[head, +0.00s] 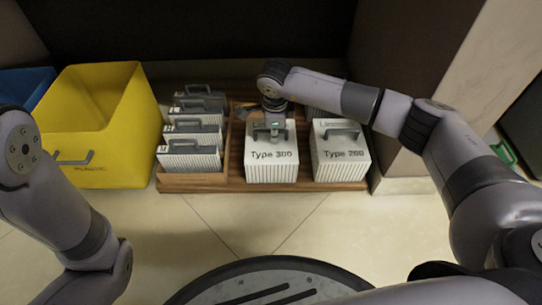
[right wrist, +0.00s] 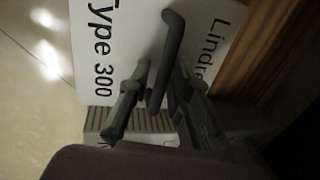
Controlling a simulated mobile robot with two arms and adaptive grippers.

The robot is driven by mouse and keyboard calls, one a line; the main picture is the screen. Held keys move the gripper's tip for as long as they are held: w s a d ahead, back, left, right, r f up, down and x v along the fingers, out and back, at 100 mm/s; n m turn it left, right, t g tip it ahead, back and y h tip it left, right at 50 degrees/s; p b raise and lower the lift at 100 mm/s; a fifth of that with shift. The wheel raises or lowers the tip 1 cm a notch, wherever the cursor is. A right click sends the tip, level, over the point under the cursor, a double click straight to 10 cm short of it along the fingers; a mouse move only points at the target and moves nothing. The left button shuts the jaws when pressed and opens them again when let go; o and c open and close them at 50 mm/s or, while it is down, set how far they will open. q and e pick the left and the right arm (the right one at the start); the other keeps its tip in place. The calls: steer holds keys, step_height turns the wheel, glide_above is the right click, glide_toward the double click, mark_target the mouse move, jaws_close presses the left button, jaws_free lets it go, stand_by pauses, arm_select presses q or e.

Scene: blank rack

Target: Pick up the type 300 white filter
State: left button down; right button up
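The type 300 white filter (head: 271,156) stands in the wooden rack, a white box with a dark handle on its top face. It also shows in the right wrist view (right wrist: 100,50), with its handle (right wrist: 172,55) standing up. My right gripper (head: 274,130) is right above this box at the handle. In the right wrist view the two fingers of my right gripper (right wrist: 160,90) are apart, one on each side of the handle, and do not look closed on it. My left arm shows at the left of the head view; its gripper is out of view.
The type 200 white filter (head: 342,156) stands close on the right in the wooden rack (head: 233,150). Several thin grey-white filters with handles (head: 190,155) fill the left part. A yellow bin (head: 110,130) and a blue bin (head: 22,88) stand left. The floor in front is clear.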

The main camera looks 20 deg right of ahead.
jaws_close()
stand_by(0.9)
